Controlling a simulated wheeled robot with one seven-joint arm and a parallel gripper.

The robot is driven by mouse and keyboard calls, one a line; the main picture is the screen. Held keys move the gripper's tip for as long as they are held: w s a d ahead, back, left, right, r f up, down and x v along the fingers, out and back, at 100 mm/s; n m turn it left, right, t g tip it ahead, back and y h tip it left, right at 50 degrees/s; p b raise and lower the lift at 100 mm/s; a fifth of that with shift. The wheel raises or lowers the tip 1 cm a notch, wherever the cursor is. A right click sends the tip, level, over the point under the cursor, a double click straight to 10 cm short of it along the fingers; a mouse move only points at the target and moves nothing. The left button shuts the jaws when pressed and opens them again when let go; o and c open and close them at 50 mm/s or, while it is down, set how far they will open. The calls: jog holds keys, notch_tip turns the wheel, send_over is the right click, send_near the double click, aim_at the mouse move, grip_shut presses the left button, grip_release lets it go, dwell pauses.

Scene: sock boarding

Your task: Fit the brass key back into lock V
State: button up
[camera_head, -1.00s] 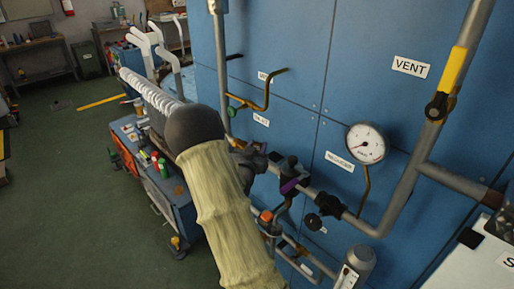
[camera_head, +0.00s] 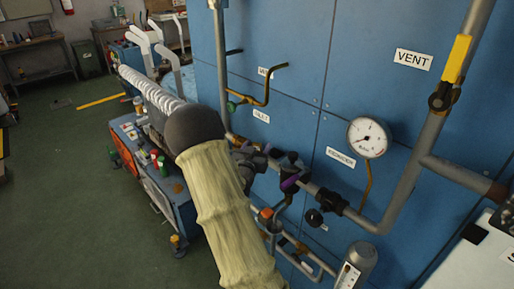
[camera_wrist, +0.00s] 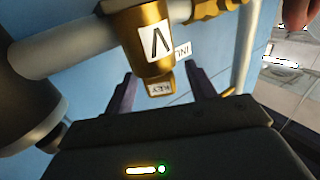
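In the wrist view, lock V (camera_wrist: 145,35) is a brass body with a white V label on a grey pipe. The brass key (camera_wrist: 161,87), with a small white tag, shows right below the lock body and appears to touch it; how deep it sits I cannot tell. My gripper (camera_wrist: 160,92) is open, one purple finger on each side of the key, with gaps between. In the head view, my gripper (camera_head: 279,167) is at the grey pipe left of the gauge; the lock and key cannot be made out there.
A blue panel wall (camera_head: 300,60) stands behind the pipes. A round gauge (camera_head: 368,137), a yellow-handled valve (camera_head: 452,70) and an orange-capped valve (camera_head: 266,214) are near. A blue cart (camera_head: 170,195) stands left of my arm. The floor at left is mostly clear.

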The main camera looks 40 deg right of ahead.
jog(key=shift+a, duration=0.1)
jog(key=b+v, duration=0.9)
jog(key=v, duration=0.8)
jog(key=shift+b, duration=0.35)
jog(key=shift+a, duration=0.15)
dwell(0.6)
